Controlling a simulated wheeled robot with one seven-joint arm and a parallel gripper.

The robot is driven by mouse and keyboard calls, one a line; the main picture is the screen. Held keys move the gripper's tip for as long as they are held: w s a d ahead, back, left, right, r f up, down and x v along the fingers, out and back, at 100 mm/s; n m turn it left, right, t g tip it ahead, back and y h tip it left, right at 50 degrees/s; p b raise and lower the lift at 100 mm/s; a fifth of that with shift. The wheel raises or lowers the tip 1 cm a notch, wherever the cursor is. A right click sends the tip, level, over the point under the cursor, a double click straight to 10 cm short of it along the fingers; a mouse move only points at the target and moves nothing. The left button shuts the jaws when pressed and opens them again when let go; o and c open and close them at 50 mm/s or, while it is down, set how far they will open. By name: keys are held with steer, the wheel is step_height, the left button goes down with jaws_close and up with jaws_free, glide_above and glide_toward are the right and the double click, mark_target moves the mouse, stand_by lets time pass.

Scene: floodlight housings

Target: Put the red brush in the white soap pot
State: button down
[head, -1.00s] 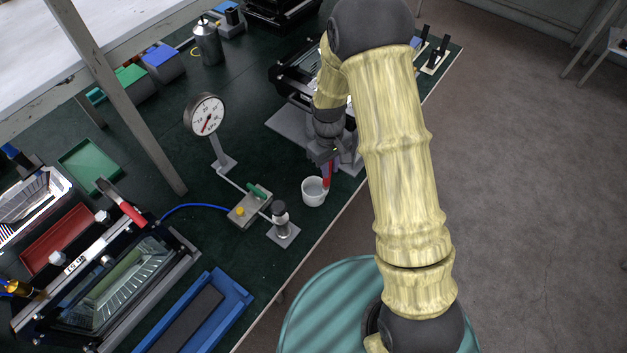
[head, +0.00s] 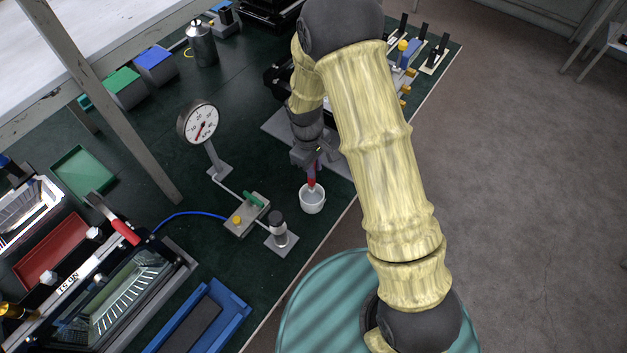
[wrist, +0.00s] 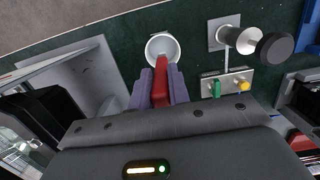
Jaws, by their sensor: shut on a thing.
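The white soap pot (head: 312,203) stands on the dark green bench near its front edge. My gripper (head: 312,163) is shut on the red brush (head: 311,181) and holds it upright, its lower end over or just inside the pot's mouth; I cannot tell how deep it is. In the wrist view the red brush (wrist: 160,80) sits between the two purple-grey fingers of my gripper (wrist: 159,88). The white pot (wrist: 162,46) shows just beyond the brush tip there, and the brush overlaps its rim.
Left of the pot stand a small post on a plate (head: 279,232), a valve block with a green lever (head: 247,213) and a dial gauge (head: 199,123). A grey plate (head: 278,124) lies behind the pot. Bare bench lies between the gauge and the pot.

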mark_target(314, 183)
steer(key=shift+f, duration=1.05)
steer(key=shift+f+p, duration=0.75)
steer(key=shift+f, duration=1.25)
steer(key=shift+f, duration=0.15)
steer(key=c, duration=1.3)
jaws_free()
steer(key=shift+w, duration=0.1)
steer(key=shift+a, duration=0.1)
steer(key=shift+r, duration=0.2)
